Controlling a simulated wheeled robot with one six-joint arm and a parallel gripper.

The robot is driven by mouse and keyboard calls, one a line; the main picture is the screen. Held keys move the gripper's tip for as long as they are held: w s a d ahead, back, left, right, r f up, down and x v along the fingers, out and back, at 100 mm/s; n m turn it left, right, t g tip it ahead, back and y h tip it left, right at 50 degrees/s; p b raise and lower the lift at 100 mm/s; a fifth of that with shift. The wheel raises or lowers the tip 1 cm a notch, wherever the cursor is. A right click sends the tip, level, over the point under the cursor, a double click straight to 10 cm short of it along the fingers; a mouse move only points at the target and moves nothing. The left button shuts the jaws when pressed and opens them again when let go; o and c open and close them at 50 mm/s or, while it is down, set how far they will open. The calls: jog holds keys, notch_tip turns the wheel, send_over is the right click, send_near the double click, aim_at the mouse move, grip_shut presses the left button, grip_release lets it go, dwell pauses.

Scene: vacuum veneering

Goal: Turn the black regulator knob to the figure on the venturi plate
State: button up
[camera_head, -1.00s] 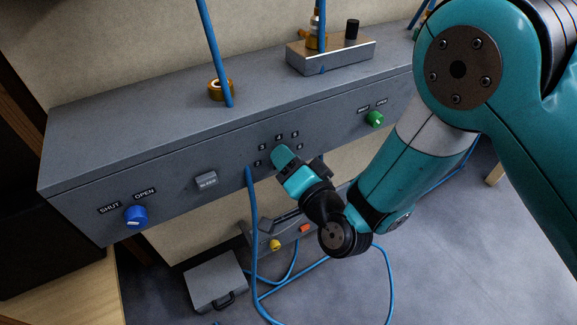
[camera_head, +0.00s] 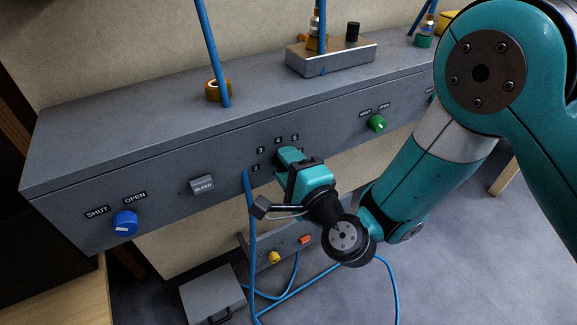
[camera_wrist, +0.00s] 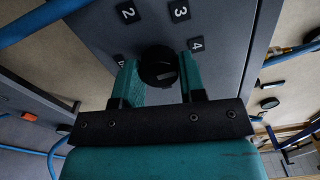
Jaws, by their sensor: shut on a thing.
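The black regulator knob (camera_wrist: 158,62) shows in the wrist view, on the front of the grey panel. Figures 2, 3 and 4 are readable around it; another mark at its left is partly hidden. My gripper (camera_wrist: 160,76) has one finger on each side of the knob and is shut on it. In the head view my gripper (camera_head: 289,156) covers the knob, with 2, 3, 4 and 5 showing around it. I cannot make out clearly which figure the knob points to. A metal block (camera_head: 332,58) with a brass fitting stands on the panel top; I read no figure on it.
The panel front also carries a blue SHUT/OPEN knob (camera_head: 125,223), a BLEED button (camera_head: 202,185) and a green knob (camera_head: 377,123). A blue hose (camera_head: 250,240) hangs just left of my gripper. A grey case (camera_head: 213,293) sits below.

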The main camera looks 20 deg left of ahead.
jog(key=shift+f+m, duration=0.15)
jog(key=shift+m, duration=0.15)
jog(key=shift+s, duration=0.1)
jog(key=o, duration=0.9)
